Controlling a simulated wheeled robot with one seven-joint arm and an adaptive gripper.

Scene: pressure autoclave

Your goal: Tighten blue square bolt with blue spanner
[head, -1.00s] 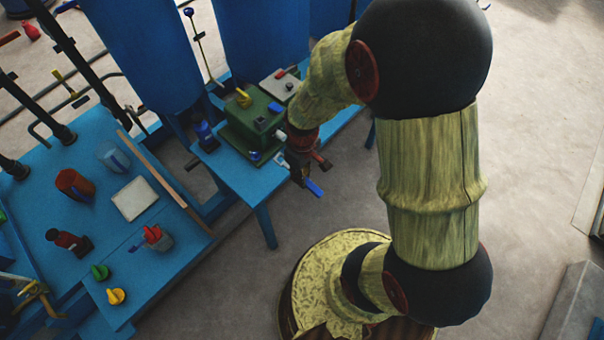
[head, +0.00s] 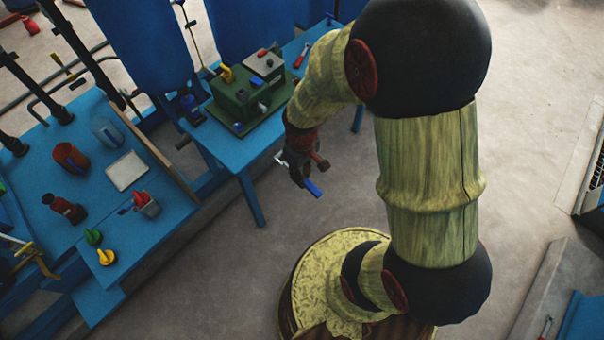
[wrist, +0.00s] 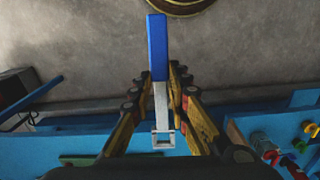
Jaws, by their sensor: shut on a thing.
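My gripper (head: 300,170) is shut on the blue spanner (head: 313,189), over the floor in front of the blue bench. In the wrist view the fingers (wrist: 160,85) close around the shank of the spanner (wrist: 158,45). Its blue handle points up in that picture and its metal end with a square opening points down, towards my wrist. A green block (head: 232,112) stands on the bench, up and left of my gripper and apart from it. A small blue piece (head: 256,82) shows on its top. Whether this is the square bolt is too small to tell.
A red-handled tool (head: 301,56) lies on the bench (head: 237,148) beside the block. Open floor lies between the bench and my base.

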